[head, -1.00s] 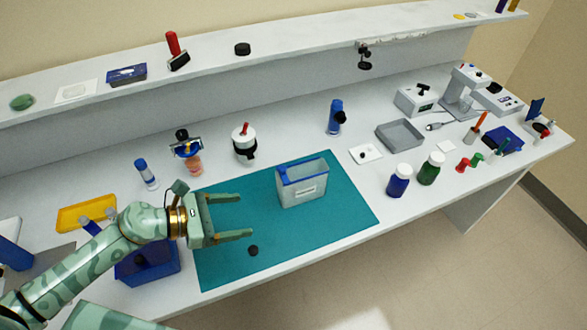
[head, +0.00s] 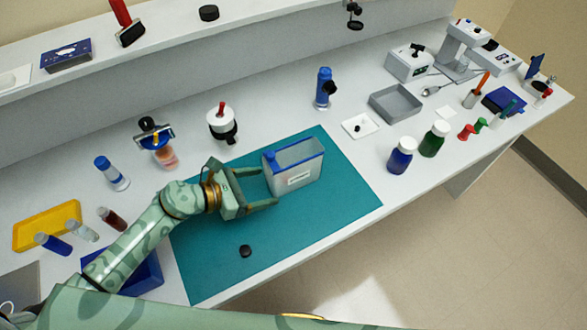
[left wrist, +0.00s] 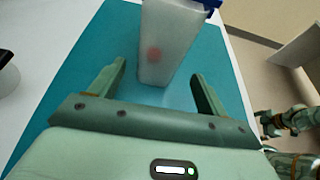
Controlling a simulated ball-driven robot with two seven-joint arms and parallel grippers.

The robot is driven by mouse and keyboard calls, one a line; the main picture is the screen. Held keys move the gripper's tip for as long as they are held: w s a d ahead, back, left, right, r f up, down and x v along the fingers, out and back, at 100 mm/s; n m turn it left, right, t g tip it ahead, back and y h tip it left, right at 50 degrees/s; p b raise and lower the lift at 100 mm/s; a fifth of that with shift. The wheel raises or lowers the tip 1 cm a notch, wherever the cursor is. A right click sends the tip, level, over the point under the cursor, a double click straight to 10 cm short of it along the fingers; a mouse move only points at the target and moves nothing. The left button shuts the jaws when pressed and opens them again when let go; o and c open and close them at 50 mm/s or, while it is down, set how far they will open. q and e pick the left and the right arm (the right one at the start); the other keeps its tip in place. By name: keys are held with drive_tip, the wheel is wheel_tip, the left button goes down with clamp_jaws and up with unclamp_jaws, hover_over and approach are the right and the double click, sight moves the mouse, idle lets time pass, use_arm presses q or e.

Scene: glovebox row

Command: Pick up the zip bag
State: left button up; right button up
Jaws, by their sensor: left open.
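The zip bag (head: 297,170) is a translucent, boxy pouch with a blue strip along its top and a white label. It stands upright on the teal mat (head: 335,205). My left gripper (head: 266,188) is open at the bag's left side, its fingers pointing at the bag. In the left wrist view the bag (left wrist: 168,40) stands ahead, in line with the gap between the open fingers (left wrist: 158,74). I cannot tell whether the fingertips reach past its near edge. A reddish round spot shows on the bag there.
A small black cap (head: 245,251) lies on the mat nearer the front. A white-and-black pot (head: 222,124) and an orange bottle (head: 163,153) stand behind. Blue (head: 401,156) and green (head: 434,140) bottles stand right of the mat. A blue bin (head: 140,275) is beside my left arm.

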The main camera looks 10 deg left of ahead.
use_arm(q)
drive_tip(key=x, duration=0.5)
drive_tip(key=shift+w+f+b, duration=0.15)
drive_tip(key=shift+w+b, duration=0.15)
drive_tip(key=shift+s, duration=0.1)
drive_tip(key=shift+c, duration=0.3)
drive_tip(key=c, duration=1)
